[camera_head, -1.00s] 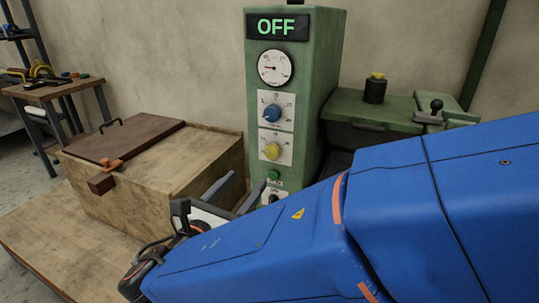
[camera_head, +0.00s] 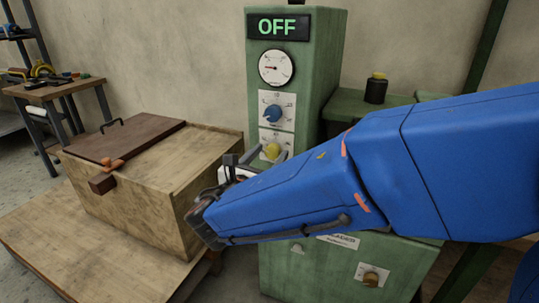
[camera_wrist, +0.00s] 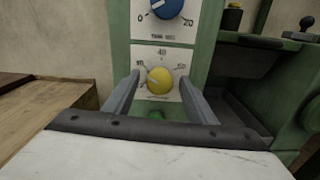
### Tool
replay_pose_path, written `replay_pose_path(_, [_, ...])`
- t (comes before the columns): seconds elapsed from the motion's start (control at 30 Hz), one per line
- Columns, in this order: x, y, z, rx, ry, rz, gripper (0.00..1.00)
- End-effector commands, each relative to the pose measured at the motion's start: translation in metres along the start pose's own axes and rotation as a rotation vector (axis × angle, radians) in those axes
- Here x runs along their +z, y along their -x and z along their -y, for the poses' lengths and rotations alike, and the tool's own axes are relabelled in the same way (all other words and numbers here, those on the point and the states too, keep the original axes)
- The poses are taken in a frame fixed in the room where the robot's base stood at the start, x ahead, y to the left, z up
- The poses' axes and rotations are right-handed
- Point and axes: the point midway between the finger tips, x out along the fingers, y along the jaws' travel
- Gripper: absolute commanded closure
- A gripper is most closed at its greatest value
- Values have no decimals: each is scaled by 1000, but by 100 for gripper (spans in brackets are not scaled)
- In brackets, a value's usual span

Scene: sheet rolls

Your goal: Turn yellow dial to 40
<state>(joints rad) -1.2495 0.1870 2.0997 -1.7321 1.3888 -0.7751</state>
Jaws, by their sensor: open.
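The yellow dial (camera_wrist: 160,81) sits on a white scale plate on the green panel, with 40 printed at the top of the scale in the wrist view. A light pointer mark on the dial is too small to read surely.
A blue dial (camera_head: 273,113) is above the yellow one, below a round gauge (camera_head: 275,68) and a display (camera_head: 278,26) reading OFF.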

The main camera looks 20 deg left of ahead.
Motion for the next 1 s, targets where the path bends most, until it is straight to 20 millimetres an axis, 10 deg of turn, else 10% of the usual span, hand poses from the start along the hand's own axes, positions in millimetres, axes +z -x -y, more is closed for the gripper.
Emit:
replay_pose_path(0.37, [0,-4,0,1,0,-1,51])
replay_pose_path(0.53, [0,-4,0,1,0,-1,90])
replay_pose_path(1.0, [0,-4,0,0,-95,0,90])
